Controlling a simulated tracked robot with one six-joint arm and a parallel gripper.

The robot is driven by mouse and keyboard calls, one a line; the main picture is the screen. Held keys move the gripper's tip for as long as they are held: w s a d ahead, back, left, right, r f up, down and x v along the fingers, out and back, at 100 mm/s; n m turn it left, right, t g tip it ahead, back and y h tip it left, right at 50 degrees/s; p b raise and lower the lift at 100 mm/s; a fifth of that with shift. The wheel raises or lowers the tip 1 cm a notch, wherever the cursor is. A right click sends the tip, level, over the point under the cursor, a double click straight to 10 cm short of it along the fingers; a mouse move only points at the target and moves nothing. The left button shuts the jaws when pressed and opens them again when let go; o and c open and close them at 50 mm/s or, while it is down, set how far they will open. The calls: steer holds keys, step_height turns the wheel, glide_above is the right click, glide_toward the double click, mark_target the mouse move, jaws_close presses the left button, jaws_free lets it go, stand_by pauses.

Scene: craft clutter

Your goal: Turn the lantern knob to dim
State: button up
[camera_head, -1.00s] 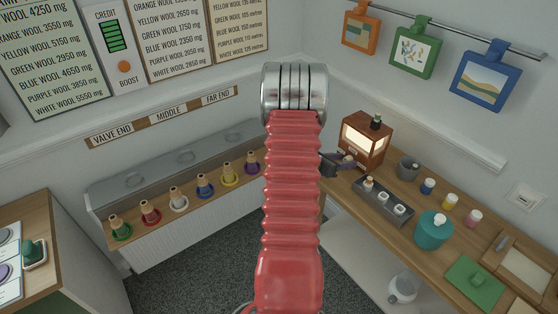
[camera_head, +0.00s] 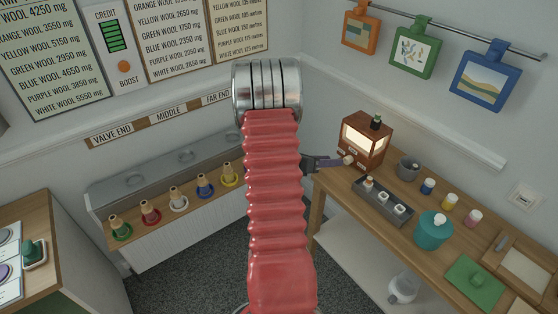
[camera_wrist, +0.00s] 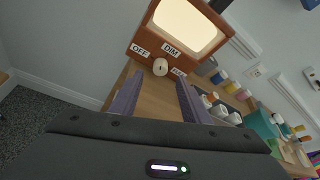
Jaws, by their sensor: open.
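The wooden lantern (camera_head: 376,141) stands at the back of the right-hand table with its window lit. Its pale round knob (camera_wrist: 160,67) is on the front, below the DIM label (camera_wrist: 171,50). The OFF label (camera_wrist: 140,49) is to its left, and a third label to its right is only partly readable. I cannot tell which way the knob points. In the head view the knob (camera_head: 348,160) is just beyond my fingertips. My gripper (camera_wrist: 158,80) is open and empty, its two purple fingers spread to either side of the knob and apart from it.
A grey tray (camera_head: 373,207) with small white items sits on the table before the lantern, with a grey cup (camera_head: 408,169) and a teal pot (camera_head: 432,230) to the right. Carpeted floor lies between.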

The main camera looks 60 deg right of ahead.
steer(key=w+a+r+m+t+y, duration=0.1)
steer(key=w+a+r+m, duration=0.2)
steer(key=a, duration=0.6)
steer(key=w+a+r+m+t+y, duration=0.1)
steer(key=w+a+r+m, duration=0.2)
steer(key=w+a+r, duration=0.3)
steer(key=shift+a+r+m, duration=0.3)
steer(key=shift+a+r, duration=0.65)
steer(key=shift+a, duration=0.8)
steer(key=a+r+m+t+y, duration=0.3)
steer(key=a, duration=1)
steer(key=w+a+r+m+t+y, duration=0.1)
steer(key=a+r+m+t+y, duration=0.2)
steer(key=a, duration=1.1)
steer(key=w+a+r+m+t+y, duration=0.1)
steer(key=a+r+m+t+y, duration=0.2)
steer(key=a, duration=1.1)
step_height(320, 180, up, 2)
steer(key=shift+w+r+m+t+y, duration=0.25)
steer(key=shift+m+t, duration=0.35)
steer(key=shift+t, duration=0.6)
steer(key=shift+f, duration=0.1)
steer(key=shift+c, duration=0.3)
